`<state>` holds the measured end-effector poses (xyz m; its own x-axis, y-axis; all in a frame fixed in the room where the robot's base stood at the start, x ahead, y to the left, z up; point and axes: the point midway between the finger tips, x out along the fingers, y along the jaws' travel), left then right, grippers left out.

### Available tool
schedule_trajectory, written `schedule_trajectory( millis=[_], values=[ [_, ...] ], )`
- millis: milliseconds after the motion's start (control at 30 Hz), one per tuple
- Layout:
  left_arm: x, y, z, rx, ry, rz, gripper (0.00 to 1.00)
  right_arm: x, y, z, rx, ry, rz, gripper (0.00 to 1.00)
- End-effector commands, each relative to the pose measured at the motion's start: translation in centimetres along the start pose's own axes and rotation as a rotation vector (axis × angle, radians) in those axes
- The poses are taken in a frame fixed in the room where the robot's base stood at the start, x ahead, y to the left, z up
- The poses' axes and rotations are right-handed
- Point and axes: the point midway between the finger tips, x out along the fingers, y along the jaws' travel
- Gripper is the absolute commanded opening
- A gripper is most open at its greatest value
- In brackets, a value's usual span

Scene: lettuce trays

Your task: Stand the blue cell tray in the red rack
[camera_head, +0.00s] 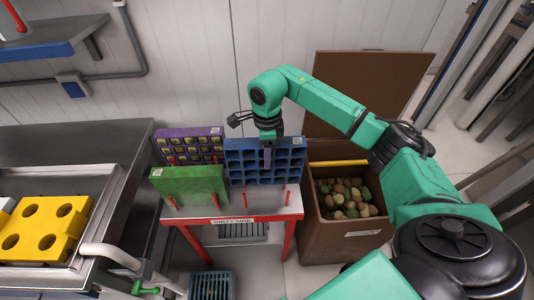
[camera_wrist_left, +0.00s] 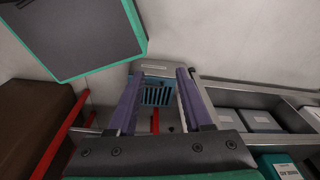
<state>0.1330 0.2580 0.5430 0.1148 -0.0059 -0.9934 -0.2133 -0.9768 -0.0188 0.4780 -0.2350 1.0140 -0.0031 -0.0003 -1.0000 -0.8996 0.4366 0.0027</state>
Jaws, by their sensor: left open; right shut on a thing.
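The blue cell tray (camera_head: 291,160) is upright over the right part of the red rack (camera_head: 236,219) in the head view. My right gripper (camera_head: 267,158) is shut on its upper edge. I cannot tell whether the tray's lower edge touches the rack. A purple tray (camera_head: 218,133) and a green tray (camera_head: 190,184) stand upright at the rack's left, the green one in front. Short red pegs rise from the rack's pale top. My left gripper (camera_wrist_left: 157,72) is open and empty in the left wrist view; it is not seen in the head view.
A brown bin (camera_head: 345,243) with roundish produce and a raised lid stands right of the rack. A steel counter (camera_head: 75,145) with a yellow holed tray (camera_head: 75,205) is at left. A blue-grey basket (camera_head: 211,284) stands on the floor in front.

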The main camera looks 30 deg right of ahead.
Motion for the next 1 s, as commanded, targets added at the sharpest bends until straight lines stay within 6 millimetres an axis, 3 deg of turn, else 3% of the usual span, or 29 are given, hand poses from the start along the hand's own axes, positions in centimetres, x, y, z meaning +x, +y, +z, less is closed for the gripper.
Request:
schedule_trajectory(
  millis=[367, 1000],
  values=[
    [0.3, 0.3, 2.3, -0.001, -0.037, 0.005, 0.5, 0.3, 0.3, -0.1, -0.001, 0.0, 0.0, 0.0],
    [4.9, 0.3, 2.3, -0.001, -0.029, 0.003, 0.5, 6.2, 0.3, -0.1, 0.0, -0.001, 0.0, 0.0]
  ],
)
